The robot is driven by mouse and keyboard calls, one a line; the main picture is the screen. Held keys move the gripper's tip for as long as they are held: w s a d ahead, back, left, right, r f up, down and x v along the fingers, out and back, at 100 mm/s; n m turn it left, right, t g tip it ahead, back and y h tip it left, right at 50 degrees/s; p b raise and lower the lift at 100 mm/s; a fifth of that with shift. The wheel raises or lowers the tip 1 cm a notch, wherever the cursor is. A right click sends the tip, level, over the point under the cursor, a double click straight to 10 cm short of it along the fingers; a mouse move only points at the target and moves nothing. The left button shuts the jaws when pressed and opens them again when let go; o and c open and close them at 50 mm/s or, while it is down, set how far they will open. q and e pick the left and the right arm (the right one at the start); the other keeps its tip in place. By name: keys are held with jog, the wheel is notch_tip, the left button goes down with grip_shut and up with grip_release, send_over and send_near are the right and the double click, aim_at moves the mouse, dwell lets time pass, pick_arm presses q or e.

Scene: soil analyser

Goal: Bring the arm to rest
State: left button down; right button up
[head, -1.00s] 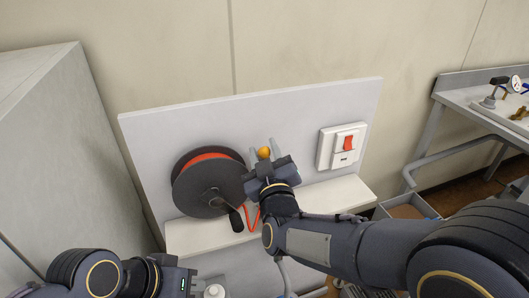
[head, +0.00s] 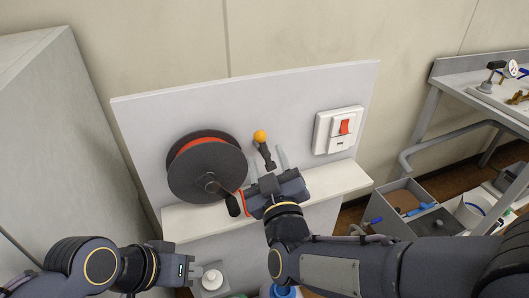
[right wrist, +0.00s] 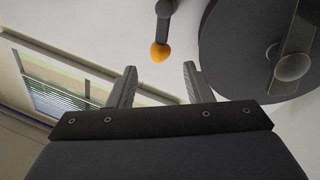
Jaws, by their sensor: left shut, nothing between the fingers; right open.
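A dark lever with an orange ball knob (head: 260,136) stands on the upright light panel (head: 290,100). In the right wrist view the knob (right wrist: 160,53) shows beyond and between my open fingertips, apart from them. My right gripper (head: 267,160) is open and empty, just in front of the panel and below the knob. In the right wrist view its two fingers (right wrist: 160,80) are spread. My left gripper (head: 196,267) is low at the lower left, away from the panel; its fingers are small in view, shut and empty.
Left of the lever is a black reel (head: 205,168) with a red band and a crank. A white switch plate with a red rocker (head: 344,126) is on the right. A pale ledge (head: 330,180) runs under the panel. Bins (head: 405,200) and a bench (head: 480,105) stand further right.

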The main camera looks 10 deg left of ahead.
dwell(0.4)
jog(key=s+d+r+m+g+h+p, duration=0.1)
jog(key=d+m+g+p, duration=0.2)
jog(key=d, duration=0.7)
jog(key=s+d+r+m+g+h+p, duration=0.1)
jog(key=d+r+m+g+p, duration=0.15)
jog(key=d, duration=0.65)
jog(key=s+d+f+m+g+h+p, duration=0.1)
jog(key=s+d+f+m+g+p, duration=0.1)
jog(key=s+d, duration=0.4)
jog(key=s+d+f+m+g+h+p, duration=0.1)
jog(key=s+d, duration=0.5)
jog(key=s, duration=0.6)
jog(key=f+m+g+p, duration=0.1)
jog(key=m+g+p, duration=0.1)
jog(key=m+g, duration=0.1)
jog(key=shift+s+d+h, duration=0.15)
jog(key=shift+s+h, duration=0.15)
jog(key=shift+h, duration=0.1)
